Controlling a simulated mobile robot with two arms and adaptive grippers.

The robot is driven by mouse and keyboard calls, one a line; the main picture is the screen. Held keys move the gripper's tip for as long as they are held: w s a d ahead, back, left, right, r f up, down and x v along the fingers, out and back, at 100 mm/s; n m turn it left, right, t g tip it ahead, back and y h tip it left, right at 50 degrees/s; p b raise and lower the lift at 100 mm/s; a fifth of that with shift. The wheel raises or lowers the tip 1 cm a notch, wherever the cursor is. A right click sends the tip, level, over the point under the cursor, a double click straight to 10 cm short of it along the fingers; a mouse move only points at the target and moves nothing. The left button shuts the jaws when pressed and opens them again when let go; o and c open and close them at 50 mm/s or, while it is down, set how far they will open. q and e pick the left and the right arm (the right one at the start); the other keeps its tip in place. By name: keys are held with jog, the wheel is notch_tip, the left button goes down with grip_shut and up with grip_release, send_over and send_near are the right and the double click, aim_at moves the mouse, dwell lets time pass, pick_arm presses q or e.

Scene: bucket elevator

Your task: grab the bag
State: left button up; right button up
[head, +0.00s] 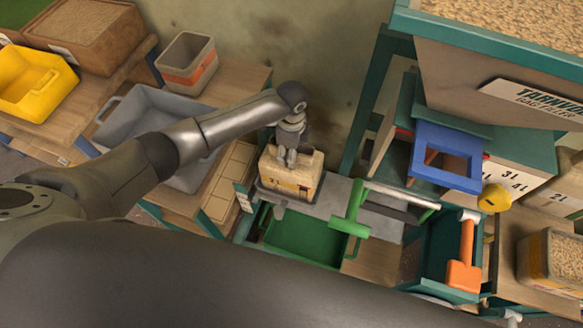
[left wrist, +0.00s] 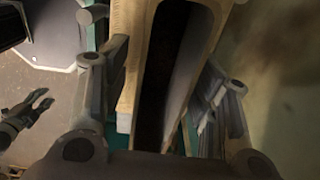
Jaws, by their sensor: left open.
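The bag (head: 291,180) is a tan, block-shaped sack with a printed front. A dark gripper, likely my right gripper (left wrist: 46,100), shows at the left edge there, open and empty.
A green handle (head: 349,210) stands close to the right of the bag. A blue frame (head: 447,158) and an orange lever (head: 466,258) are farther right. A grey tub (head: 150,110) and a yellow bin (head: 35,84) stand on the left benches. The wall is behind the bag.

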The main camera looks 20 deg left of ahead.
pick_arm(q)
grip_shut()
dwell(0.4)
jog(key=shift+w+r, duration=0.1)
jog(key=shift+w, duration=0.05)
